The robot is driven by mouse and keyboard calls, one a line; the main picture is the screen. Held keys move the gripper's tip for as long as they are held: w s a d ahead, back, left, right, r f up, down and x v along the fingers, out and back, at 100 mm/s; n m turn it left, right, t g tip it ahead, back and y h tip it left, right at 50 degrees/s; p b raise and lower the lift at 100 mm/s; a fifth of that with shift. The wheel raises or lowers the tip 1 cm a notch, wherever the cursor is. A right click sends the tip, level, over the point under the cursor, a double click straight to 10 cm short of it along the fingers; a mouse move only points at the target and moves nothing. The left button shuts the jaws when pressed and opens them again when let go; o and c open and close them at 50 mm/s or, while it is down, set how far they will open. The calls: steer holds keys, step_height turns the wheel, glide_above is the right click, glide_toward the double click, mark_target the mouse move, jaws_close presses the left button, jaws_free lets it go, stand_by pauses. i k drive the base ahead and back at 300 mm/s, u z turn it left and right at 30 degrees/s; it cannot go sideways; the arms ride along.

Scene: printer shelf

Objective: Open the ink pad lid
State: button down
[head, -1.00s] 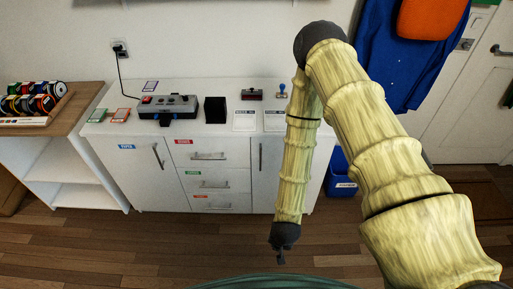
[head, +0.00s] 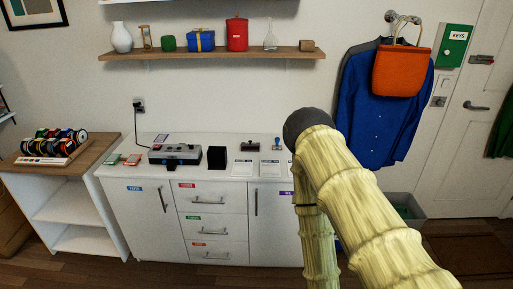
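A small dark box (head: 249,144), which looks like the ink pad, sits toward the back of the white cabinet top (head: 222,142), right of centre. It is too small here to tell how its lid stands. A stamp with a blue handle (head: 277,144) stands just right of it, close to my arm. My arm comes down at the right of the head view, and its end is below the picture edge, so my gripper is out of view.
A grey device (head: 175,154), a black open box (head: 217,157) and paper sheets (head: 242,168) share the cabinet top. A wooden shelf (head: 210,54) hangs above. A blue coat (head: 385,105) and orange bag (head: 402,72) hang at right.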

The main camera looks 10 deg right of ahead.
mark_target(250, 142)
steer(key=z, duration=0.25)
steer(key=i, duration=0.85)
steer(key=u, duration=0.05)
